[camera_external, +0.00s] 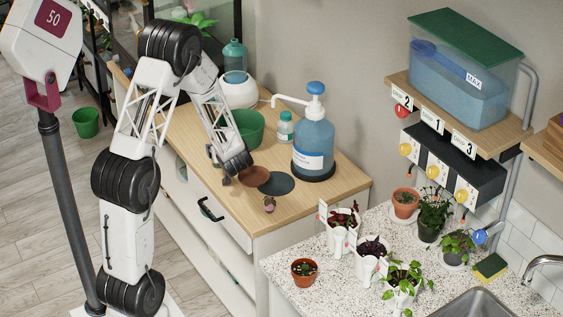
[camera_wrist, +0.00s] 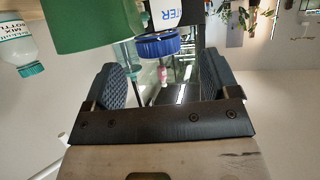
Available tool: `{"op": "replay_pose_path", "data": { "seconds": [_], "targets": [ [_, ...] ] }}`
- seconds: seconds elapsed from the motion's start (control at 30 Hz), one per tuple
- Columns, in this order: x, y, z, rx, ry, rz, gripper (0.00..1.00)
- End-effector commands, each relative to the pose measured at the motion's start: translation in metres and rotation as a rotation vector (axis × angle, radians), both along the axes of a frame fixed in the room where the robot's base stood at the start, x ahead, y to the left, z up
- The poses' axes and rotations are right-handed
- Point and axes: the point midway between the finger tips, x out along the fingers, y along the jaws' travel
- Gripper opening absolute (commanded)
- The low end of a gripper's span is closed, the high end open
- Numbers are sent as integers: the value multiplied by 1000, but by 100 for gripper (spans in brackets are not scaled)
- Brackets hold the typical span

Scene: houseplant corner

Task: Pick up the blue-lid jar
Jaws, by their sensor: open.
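In the wrist view a ribbed blue lid (camera_wrist: 158,46) shows between my finger pads, near the top. It appears to belong to the blue-lid jar, whose body is mostly out of frame or hidden. Part of a white label (camera_wrist: 194,12) shows beside it. In the external view I cannot pick the jar out. My gripper (camera_external: 238,176) is low over the wooden counter, left of the brown disc. It also shows in the wrist view (camera_wrist: 162,78), open, with nothing visibly clamped between the pads. Contact with the jar cannot be told.
A green pot (camera_external: 247,127), a small teal-capped bottle (camera_external: 285,128) and a large pump bottle (camera_external: 313,146) stand behind my gripper. A brown disc (camera_external: 255,177) and dark disc (camera_external: 276,184) lie in front. A small pinkish item (camera_external: 269,205) sits near the front edge.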

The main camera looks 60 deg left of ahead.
Motion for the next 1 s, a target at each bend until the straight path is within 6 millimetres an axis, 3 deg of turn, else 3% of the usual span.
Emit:
{"op": "replay_pose_path", "data": {
  "seconds": [0.37, 1.0],
  "targets": [
    [1, 4, -2, 0, 0, 0, 81],
    [12, 46, -19, 0, 0, -1, 81]
  ]
}}
